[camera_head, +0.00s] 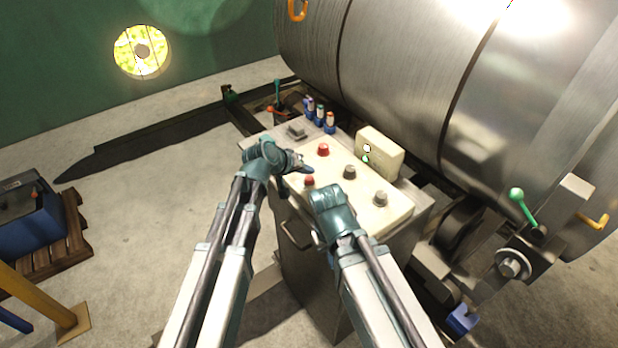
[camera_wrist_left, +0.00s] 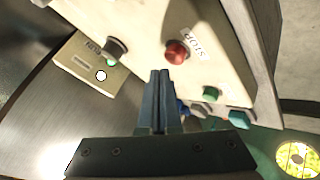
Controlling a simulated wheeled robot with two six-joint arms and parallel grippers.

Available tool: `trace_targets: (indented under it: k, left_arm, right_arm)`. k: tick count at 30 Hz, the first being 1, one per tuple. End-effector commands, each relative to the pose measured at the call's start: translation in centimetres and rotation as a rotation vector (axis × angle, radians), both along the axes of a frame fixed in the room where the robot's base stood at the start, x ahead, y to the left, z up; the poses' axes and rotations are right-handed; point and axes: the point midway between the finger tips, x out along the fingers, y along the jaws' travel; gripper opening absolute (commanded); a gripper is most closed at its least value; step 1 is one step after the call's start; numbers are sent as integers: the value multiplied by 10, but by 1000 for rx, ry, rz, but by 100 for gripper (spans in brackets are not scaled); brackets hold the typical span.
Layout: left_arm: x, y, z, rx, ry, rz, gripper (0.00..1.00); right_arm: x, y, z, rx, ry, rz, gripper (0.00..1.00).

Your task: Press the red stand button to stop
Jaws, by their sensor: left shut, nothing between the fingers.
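A slanted cream control panel (camera_head: 395,212) tops a grey stand. A red button (camera_head: 323,149) shows on it, just right of my left gripper (camera_head: 300,165). Another red button (camera_head: 309,180) sits lower, between my two arms. In the left wrist view, a red button (camera_wrist_left: 177,52) beside a STOP label stands just past the tips of my left gripper (camera_wrist_left: 160,73). The fingers are shut and empty; a touch cannot be made out. My right arm ends over the panel's front edge, its fingers hidden behind its teal wrist.
Dark knobs (camera_head: 350,172) and a cream box (camera_head: 388,158) with small lights stand on the panel. A green button (camera_wrist_left: 210,93) shows in the wrist view. Several small bottles (camera_head: 320,115) stand at the back edge. A big metal drum (camera_head: 400,70) lies behind.

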Motion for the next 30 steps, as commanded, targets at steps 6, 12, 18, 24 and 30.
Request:
trace_targets:
  k: [6, 12, 18, 24, 30]
  left_arm:
    - [0, 0, -5, 0, 0, 0, 0]
    - [0, 0, -9, 0, 0, 0, 0]
    - [0, 0, -8, 0, 0, 0, 0]
    - [0, 0, -9, 0, 0, 0, 0]
    - [0, 0, -12, 0, 0, 0, 0]
  right_arm:
    - [0, 0, -5, 0, 0, 0, 0]
    - [0, 0, -9, 0, 0, 0, 0]
    - [0, 0, -8, 0, 0, 0, 0]
    - [0, 0, -9, 0, 0, 0, 0]
    - [0, 0, -12, 0, 0, 0, 0]
